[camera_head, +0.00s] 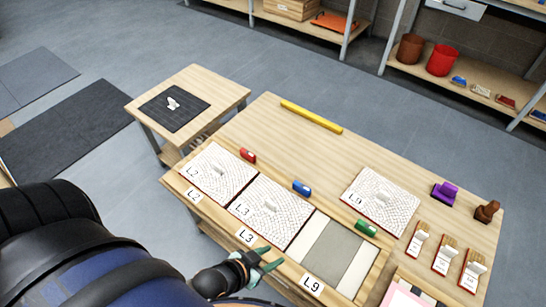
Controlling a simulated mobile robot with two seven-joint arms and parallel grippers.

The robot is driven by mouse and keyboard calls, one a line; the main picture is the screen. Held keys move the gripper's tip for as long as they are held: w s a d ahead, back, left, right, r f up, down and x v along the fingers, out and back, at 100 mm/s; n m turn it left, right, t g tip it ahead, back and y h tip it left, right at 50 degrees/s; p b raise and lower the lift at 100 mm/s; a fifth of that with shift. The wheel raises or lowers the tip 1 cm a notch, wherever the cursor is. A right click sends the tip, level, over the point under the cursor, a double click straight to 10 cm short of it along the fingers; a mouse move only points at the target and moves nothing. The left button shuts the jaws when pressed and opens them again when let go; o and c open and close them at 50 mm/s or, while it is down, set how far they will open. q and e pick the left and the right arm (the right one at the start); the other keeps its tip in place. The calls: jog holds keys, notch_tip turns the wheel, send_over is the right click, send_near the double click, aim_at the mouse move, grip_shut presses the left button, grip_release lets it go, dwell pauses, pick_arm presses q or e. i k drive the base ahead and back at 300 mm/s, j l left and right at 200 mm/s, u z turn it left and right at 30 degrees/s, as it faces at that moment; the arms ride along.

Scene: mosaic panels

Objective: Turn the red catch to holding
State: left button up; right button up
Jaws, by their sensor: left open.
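The red catch (248,155) is a small red piece at the far right corner of the white mosaic panel L2 (213,174). It is too small to tell which way it is turned. My left gripper (272,258) is open with nothing between its fingers. It is at the front edge of the table, between labels L3 and L9, well apart from the red catch, which is farther back and to the left. My right gripper is out of view.
A blue catch (302,187) is by panel L3 (268,212), and a green catch (366,228) is by the grey-and-white L9 bay (335,246). A loose panel (380,203), a yellow bar (311,116), a purple block (445,193) and a brown block (487,210) lie beyond.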

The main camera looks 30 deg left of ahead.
aim_at(250, 157)
jog(key=k+l+u, duration=0.1)
jog(key=u, duration=0.3)
jog(key=k+l+u, duration=0.1)
jog(key=u, duration=0.25)
jog(key=i+u, duration=0.1)
jog(key=u, duration=0.15)
jog(key=i+j+u, duration=0.1)
jog(key=u, duration=0.2)
jog(key=k, duration=0.2)
jog(key=k+z, duration=0.15)
jog(key=z, duration=0.25)
jog(key=k+z, duration=0.1)
jog(key=z, duration=0.3)
jog(key=i+j+z, duration=0.1)
jog(key=z, duration=0.3)
jog(key=j+z, duration=0.35)
jog(key=i+j, duration=0.1)
jog(key=j, duration=0.4)
jog(key=i+j, duration=0.1)
jog(key=j, duration=0.4)
jog(key=i+j, duration=0.1)
jog(key=j, duration=0.45)
